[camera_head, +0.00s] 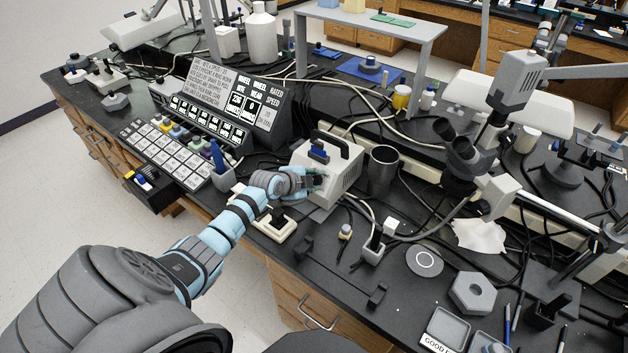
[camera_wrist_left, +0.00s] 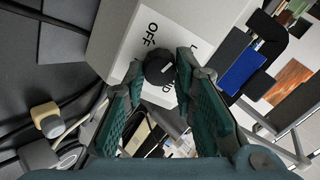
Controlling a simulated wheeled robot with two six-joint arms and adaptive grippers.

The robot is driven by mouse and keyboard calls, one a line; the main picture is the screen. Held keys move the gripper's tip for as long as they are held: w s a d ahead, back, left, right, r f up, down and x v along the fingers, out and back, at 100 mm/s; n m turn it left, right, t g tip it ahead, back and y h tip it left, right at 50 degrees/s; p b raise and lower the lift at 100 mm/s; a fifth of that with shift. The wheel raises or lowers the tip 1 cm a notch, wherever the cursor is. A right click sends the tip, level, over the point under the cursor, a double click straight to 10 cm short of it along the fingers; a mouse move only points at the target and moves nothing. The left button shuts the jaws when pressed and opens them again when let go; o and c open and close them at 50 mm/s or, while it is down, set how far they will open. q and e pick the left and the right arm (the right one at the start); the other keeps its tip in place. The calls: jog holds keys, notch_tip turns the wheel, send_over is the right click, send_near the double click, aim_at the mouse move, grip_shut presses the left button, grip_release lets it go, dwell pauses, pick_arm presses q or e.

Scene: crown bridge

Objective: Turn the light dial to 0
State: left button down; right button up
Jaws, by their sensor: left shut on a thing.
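The light box (camera_head: 345,170) is a pale box with a black handle and a blue switch-like part on top, standing on the black bench. Its dial (camera_wrist_left: 158,69) is a round black knob with a short white mark, on a face printed "OFF" beside the knob; other lettering is partly covered. My left gripper (camera_head: 314,181) reaches the near face of the box and hides the dial in the head view. In the left wrist view its green-padded fingers (camera_wrist_left: 161,72) are closed around the knob. My right gripper is not in view.
A dark metal cup (camera_head: 383,168) stands right of the box, and a small holder with a blue item (camera_head: 218,162) to the left. A slanted control panel (camera_head: 236,100) stands behind left. Cables and a microscope (camera_head: 470,150) crowd the right side.

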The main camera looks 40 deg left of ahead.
pick_arm(q)
jog(key=n+p, duration=0.1)
jog(key=n, duration=0.5)
jog(key=shift+a+r, duration=0.1)
jog(key=n+p, duration=0.1)
jog(key=n, duration=0.5)
dwell(0.4)
jog(key=c, duration=1.3)
grip_release()
jog(key=shift+a, duration=0.1)
